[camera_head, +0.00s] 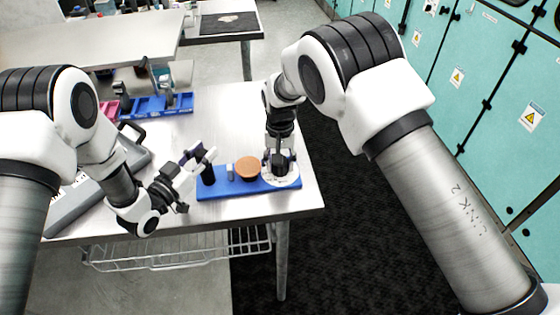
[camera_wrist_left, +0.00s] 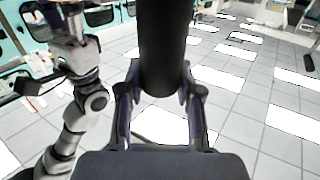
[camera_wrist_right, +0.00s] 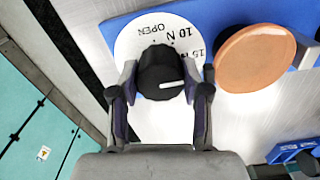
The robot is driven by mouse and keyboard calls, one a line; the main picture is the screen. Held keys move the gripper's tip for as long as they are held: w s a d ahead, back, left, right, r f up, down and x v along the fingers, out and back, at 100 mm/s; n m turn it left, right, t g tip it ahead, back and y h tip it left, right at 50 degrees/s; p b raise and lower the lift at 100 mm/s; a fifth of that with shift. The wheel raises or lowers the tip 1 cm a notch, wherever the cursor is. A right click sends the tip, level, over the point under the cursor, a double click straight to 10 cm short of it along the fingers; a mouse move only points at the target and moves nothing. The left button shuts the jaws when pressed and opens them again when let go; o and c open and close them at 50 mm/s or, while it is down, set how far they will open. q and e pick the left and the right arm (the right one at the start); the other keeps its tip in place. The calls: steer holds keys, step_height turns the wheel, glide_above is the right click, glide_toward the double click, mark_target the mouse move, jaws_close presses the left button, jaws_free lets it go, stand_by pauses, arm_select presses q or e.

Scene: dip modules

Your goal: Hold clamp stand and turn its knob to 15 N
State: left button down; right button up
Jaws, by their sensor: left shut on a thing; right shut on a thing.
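The clamp stand has a blue base (camera_head: 235,187) lying along the table's front edge. My left gripper (camera_head: 204,160) is shut on its upright dark post (camera_head: 208,176) at the left end; the dark post (camera_wrist_left: 163,45) also stands between the fingers in the left wrist view. At the right end, my right gripper (camera_head: 280,160) points down and is shut on the black knob (camera_wrist_right: 160,72). The knob sits over a white dial (camera_wrist_right: 135,45) lettered OPEN, 10 N and 15 N.
A blue tray (camera_head: 180,108) and a pink bin (camera_head: 108,110) are at the back left. A grey case (camera_head: 75,203) lies at the left. The table's middle is clear.

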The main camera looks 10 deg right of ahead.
steer(key=shift+s+f, duration=0.1)
steer(key=o, duration=1.1)
steer(key=shift+o, duration=0.2)
step_height(320, 180, up, 12)
arm_select(q)
steer(key=c, duration=0.7)
jaws_free()
steer(key=shift+o, duration=0.2)
